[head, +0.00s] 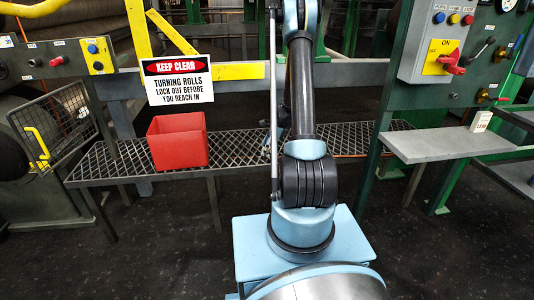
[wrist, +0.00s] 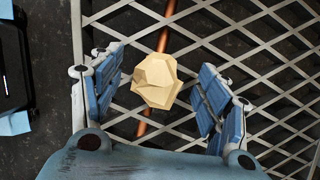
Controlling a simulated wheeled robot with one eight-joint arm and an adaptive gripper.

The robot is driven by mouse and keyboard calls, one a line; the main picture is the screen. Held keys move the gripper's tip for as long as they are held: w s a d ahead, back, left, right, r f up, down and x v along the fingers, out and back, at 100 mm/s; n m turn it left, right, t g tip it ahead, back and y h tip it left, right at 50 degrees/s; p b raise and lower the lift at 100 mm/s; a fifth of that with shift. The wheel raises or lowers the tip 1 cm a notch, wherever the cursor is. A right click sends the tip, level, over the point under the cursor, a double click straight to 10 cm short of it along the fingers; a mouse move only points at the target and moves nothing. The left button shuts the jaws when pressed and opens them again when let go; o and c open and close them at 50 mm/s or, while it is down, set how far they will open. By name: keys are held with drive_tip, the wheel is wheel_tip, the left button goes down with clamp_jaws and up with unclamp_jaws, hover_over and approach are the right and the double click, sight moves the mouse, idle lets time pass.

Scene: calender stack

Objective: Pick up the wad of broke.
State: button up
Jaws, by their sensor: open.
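The wad of broke (wrist: 156,80) is a pale tan, crumpled, many-faced lump in the wrist view. It appears over the metal grating, between the two blue padded fingers of my gripper (wrist: 158,92). The fingers stand wide apart, with a visible gap on each side of the wad. I cannot tell how far the wad is below the fingertips.
The grated walkway (head: 112,168) carries a red open bin (head: 178,145) at its left. A keep-clear sign (head: 178,80) hangs above the bin. A control panel (head: 440,45) and a grey shelf (head: 445,146) stand at the right. A copper-coloured pipe (wrist: 165,38) shows at the grating.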

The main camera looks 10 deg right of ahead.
drive_tip(key=c, duration=1)
drive_tip(key=shift+o, duration=0.2)
wheel_tip(320, 180, up, 10)
drive_tip(key=shift+f, duration=0.1)
idle(0.3)
